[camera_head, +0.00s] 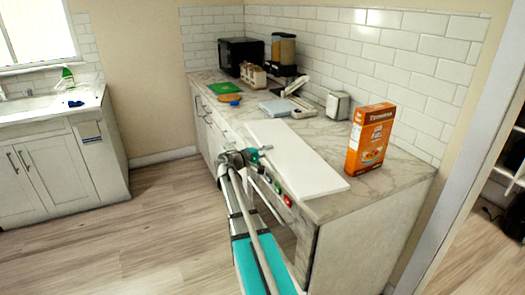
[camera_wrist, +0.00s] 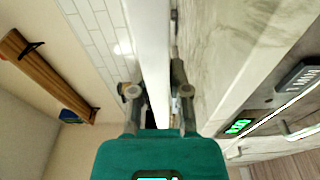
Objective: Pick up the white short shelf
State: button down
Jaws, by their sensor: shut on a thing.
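The white short shelf (camera_head: 297,157) is a long flat white board at the counter's front side in the head view. It seems to lie on or just over the marble top; I cannot tell if it touches. My gripper (camera_head: 246,157) is at its left front edge. In the wrist view the shelf (camera_wrist: 150,45) shows edge-on as a white strip running up between the fingers. My gripper (camera_wrist: 157,93) is shut on it, one finger on each side. The fingertips are partly hidden in the head view by my arm.
An orange box (camera_head: 370,139) stands close to the shelf's right end on the marble counter (camera_head: 400,175). Behind are a napkin holder (camera_head: 337,105), a scale (camera_head: 277,107), a green board (camera_head: 222,88) and a black microwave (camera_head: 240,55). The floor (camera_head: 110,240) at left is clear.

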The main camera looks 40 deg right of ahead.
notch_tip(320, 180, up, 6)
jog(key=p, duration=0.5)
send_over(294, 157)
jog(key=w, duration=0.2)
jog(key=shift+s+a, duration=0.25)
jog(key=shift+a, duration=0.15)
jog(key=shift+s+d+r, duration=0.15)
jog(key=shift+s+d, duration=0.05)
jog(key=shift+s, duration=0.2)
jog(key=shift+s+d+r, duration=0.15)
jog(key=shift+s, duration=0.25)
jog(key=shift+p, duration=0.35)
